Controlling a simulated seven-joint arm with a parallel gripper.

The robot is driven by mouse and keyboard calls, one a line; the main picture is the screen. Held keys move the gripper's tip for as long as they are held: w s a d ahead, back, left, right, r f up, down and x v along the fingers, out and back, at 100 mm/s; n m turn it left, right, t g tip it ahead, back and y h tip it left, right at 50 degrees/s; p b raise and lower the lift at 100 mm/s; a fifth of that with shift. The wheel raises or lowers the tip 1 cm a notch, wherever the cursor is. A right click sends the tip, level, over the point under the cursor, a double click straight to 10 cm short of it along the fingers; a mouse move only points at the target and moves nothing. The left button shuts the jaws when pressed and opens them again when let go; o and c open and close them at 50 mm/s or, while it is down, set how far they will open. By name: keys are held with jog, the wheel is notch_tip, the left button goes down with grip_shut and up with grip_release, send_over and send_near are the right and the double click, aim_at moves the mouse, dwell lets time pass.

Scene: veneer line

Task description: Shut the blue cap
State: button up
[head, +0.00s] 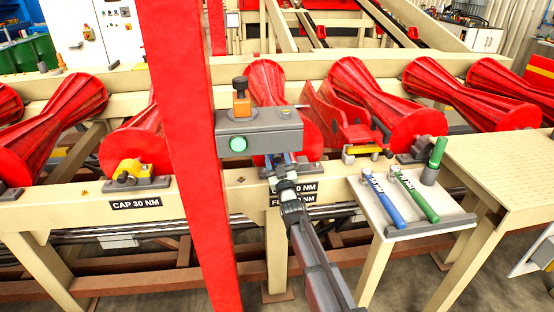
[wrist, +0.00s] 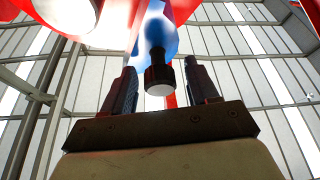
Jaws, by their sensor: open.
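The blue cap is mostly hidden in the head view, where a blue part (head: 289,159) shows just under a grey box. In the wrist view a blue part (wrist: 157,35) with a black round knob (wrist: 159,77) stands between and beyond my fingers. I cannot tell how far the cap is open. My gripper (head: 282,178) is just below the blue part, at the front beam. In the wrist view my gripper (wrist: 163,88) is open, with one finger on each side of the knob. I see no clear contact.
The grey box (head: 260,133) with a green light overhangs my gripper. A red post (head: 178,130) stands close at left. Red rollers (head: 370,95) line the beam behind. At right, a tray (head: 412,226) holds a blue wrench (head: 383,200) and a green wrench (head: 415,195).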

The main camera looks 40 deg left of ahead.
jog(key=shift+c, duration=0.4)
grip_shut()
dwell(0.4)
